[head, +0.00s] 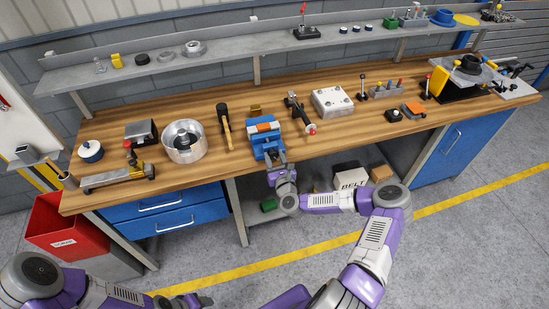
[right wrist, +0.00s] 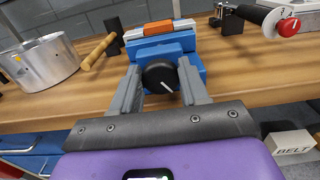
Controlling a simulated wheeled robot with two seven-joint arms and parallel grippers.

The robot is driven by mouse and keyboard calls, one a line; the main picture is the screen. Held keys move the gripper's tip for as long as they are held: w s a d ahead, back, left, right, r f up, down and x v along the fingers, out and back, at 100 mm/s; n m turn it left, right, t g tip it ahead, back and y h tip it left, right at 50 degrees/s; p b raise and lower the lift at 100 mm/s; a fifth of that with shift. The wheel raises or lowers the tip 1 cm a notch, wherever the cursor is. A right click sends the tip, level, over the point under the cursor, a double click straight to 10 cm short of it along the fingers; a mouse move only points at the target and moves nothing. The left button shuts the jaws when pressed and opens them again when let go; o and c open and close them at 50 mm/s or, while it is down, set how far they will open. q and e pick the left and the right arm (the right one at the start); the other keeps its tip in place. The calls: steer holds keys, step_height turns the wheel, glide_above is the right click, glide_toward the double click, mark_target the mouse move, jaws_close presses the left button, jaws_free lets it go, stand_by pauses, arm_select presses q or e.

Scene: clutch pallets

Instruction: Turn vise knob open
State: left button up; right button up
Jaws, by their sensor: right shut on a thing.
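The blue vise (head: 262,138) with an orange piece (right wrist: 158,27) between its jaws sits at the bench's front edge. Its black round knob (right wrist: 159,74) faces me in the right wrist view, with a white mark pointing down and to the right. My right gripper (head: 276,163) is at the vise's front, its two grey fingers on either side of the knob and shut on it. In the head view the gripper covers the knob. My left gripper (head: 192,301) is low at the bottom edge, away from the bench, partly cut off; its opening is unclear.
A hammer (head: 226,127) and a metal pot (head: 183,142) lie left of the vise. A box marked BELT (head: 350,177) is below the bench. The floor in front is clear.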

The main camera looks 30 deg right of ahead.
steer(key=shift+n, duration=0.4)
steer(key=n+b, duration=0.1)
steer(key=n, duration=0.2)
steer(key=shift+a+n+b, duration=0.1)
steer(key=shift+n+b, duration=0.2)
steer(key=shift+n, duration=0.1)
steer(key=n+b, duration=0.1)
steer(key=n, duration=0.4)
steer(key=shift+a+f+b, duration=0.1)
steer(key=shift+b, duration=0.25)
steer(key=n+b, duration=0.1)
steer(key=n, duration=0.3)
steer(key=shift+f, duration=0.1)
steer(key=n+b, duration=0.2)
steer(key=n, duration=0.1)
steer(key=shift+f+n, duration=0.1)
steer(key=shift+n, duration=0.2)
steer(key=n+b, duration=0.4)
steer(key=n, duration=0.1)
steer(key=shift+f, duration=0.15)
steer(key=n+b, duration=0.4)
steer(key=shift+n, duration=0.4)
steer(key=shift+n+b, duration=1.4)
steer(key=shift+b, duration=0.1)
